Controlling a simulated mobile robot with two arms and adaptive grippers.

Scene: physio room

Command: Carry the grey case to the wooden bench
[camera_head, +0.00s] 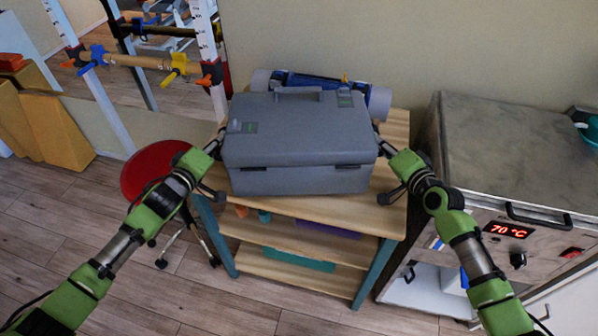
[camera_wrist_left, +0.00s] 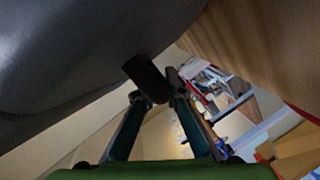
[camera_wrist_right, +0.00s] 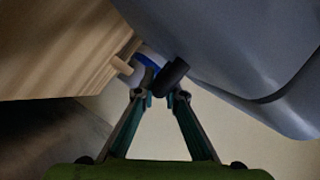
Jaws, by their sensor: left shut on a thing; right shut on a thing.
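The grey case (camera_head: 298,140) is shut, with a top handle and two front latches. It is level at the top of a wooden shelf unit (camera_head: 395,190); I cannot tell whether it rests there or is just clear of it. My left gripper (camera_head: 219,142) is shut on a dark handle at the case's left side, which shows in the left wrist view (camera_wrist_left: 148,78). My right gripper (camera_head: 383,148) is shut on the matching handle at the right side, seen in the right wrist view (camera_wrist_right: 172,76). I see no separate wooden bench.
A blue and grey roll (camera_head: 378,102) lies behind the case. A metal heating cabinet (camera_head: 520,150) reading 70 °C stands close at the right. A red stool (camera_head: 155,168) is at the left. A rack with coloured clamps (camera_head: 140,60) is behind it. Wooden floor lies in front.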

